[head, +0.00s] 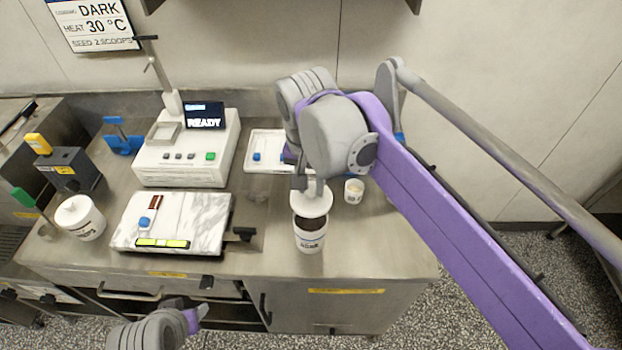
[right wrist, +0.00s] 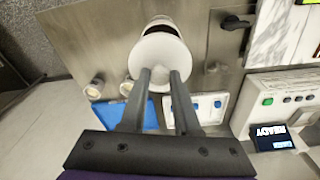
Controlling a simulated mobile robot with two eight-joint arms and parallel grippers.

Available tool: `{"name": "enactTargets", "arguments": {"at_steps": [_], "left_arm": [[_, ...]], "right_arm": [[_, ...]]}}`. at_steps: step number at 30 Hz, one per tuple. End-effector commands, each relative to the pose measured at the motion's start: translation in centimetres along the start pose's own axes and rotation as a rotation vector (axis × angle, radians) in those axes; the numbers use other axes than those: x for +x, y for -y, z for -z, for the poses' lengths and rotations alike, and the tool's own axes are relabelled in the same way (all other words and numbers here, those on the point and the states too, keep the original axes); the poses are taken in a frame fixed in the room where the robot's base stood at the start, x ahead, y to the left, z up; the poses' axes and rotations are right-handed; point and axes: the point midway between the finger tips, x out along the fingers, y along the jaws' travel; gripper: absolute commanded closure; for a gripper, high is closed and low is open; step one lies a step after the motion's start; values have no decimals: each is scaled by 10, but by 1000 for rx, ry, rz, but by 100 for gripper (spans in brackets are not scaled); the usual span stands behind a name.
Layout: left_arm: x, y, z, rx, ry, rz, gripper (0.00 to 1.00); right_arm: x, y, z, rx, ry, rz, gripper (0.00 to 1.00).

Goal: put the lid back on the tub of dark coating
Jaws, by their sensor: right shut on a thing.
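The tub of dark coating (head: 310,242) stands upright on the steel counter near its front edge, with dark coating showing at its open mouth. My right gripper (head: 311,184) is shut on the knob side of the white round lid (head: 316,205). The lid is over the back part of the tub's mouth; it looks raised and not seated. In the right wrist view the lid (right wrist: 160,57) sits at the fingertips (right wrist: 161,72) and hides most of the tub (right wrist: 161,22). My left gripper (head: 196,313) is low at the bottom, in front of the counter; its jaws are unclear.
A small white cup (head: 354,191) stands right of the tub. A marble slab (head: 190,228) with a dark handle beside it lies to the left. A lidded white tub (head: 88,225), a white machine (head: 185,176) and a white tray (head: 262,137) are further left and back.

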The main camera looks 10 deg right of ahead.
Motion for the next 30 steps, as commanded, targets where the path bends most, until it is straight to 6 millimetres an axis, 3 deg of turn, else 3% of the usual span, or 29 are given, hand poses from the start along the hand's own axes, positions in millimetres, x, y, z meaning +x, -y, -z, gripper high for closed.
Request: {"name": "enactTargets", "arguments": {"at_steps": [8, 24, 30], "left_arm": [[6, 0, -6, 0, 5, 0, 50], [34, 0, -34, 0, 27, 0, 50], [37, 0, -37, 0, 29, 0, 50]], "right_arm": [[8, -1, -3, 8, 1, -3, 100], [56, -1, -9, 7, 1, -2, 100], [63, -1, -9, 7, 0, -2, 100]]}}
